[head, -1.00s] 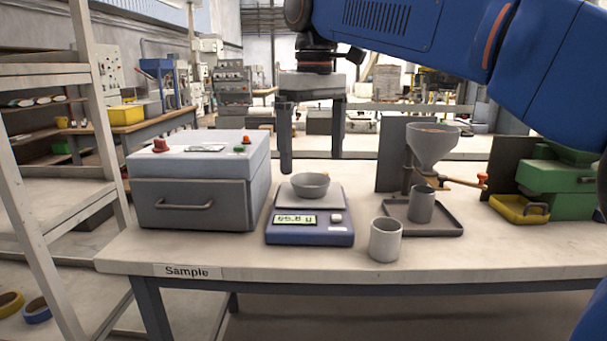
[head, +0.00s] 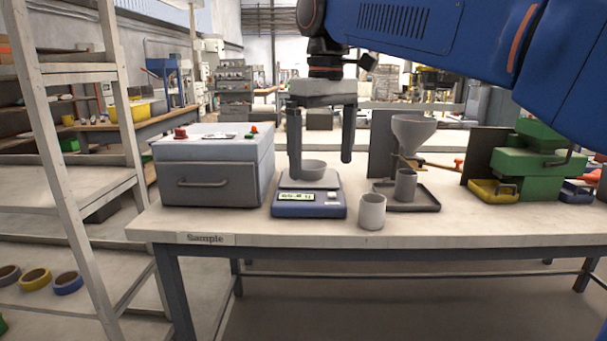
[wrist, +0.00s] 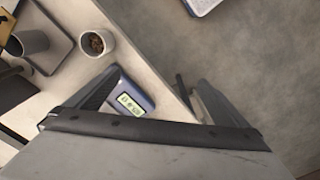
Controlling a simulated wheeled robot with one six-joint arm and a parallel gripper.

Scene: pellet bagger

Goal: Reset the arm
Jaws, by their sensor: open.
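My gripper (head: 321,168) hangs with its fingers pointing down, open and empty. In the wrist view the two fingers are spread, with the scale's display (wrist: 130,103) near the left finger and floor beyond the table edge.
A light cup (head: 372,212) stands right of the scale; the wrist view shows pellets in it. A funnel stand (head: 415,140), a tray with a grey cup (head: 405,185), a green machine (head: 530,170) and a grey box (head: 212,185) share the table. A shelf rack (head: 85,150) stands left.

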